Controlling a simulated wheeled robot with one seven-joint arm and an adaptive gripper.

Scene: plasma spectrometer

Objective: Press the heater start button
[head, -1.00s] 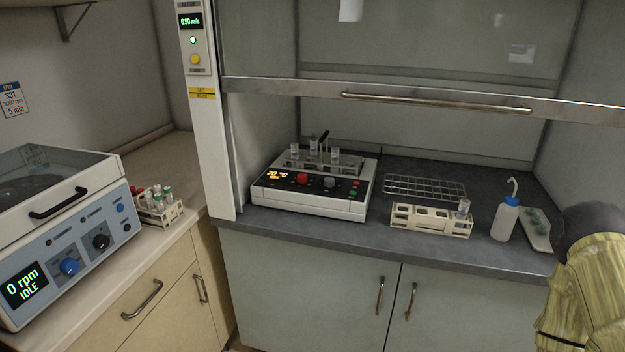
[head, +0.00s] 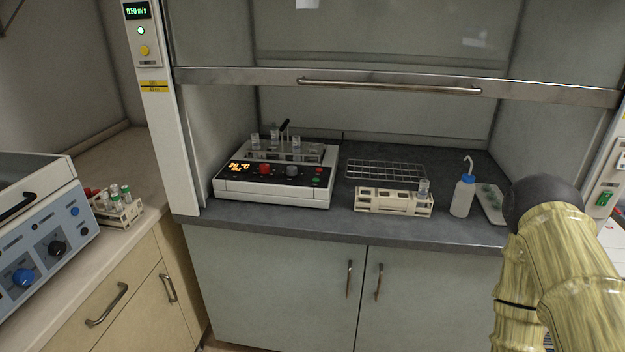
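The heater (head: 272,198) is a white block with a black sloped control panel, standing on the dark fume hood worktop left of centre in the head view. I cannot read any button labels. My arm shows at the lower right, well apart from the heater. My gripper is out of the frame.
The raised hood sash (head: 390,88) with its bar handle crosses above the worktop. Right of the heater are a wire rack (head: 385,170), a cream vial rack (head: 375,203) and a wash bottle (head: 463,196). A centrifuge (head: 40,235) and a tube rack (head: 118,216) stand at left.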

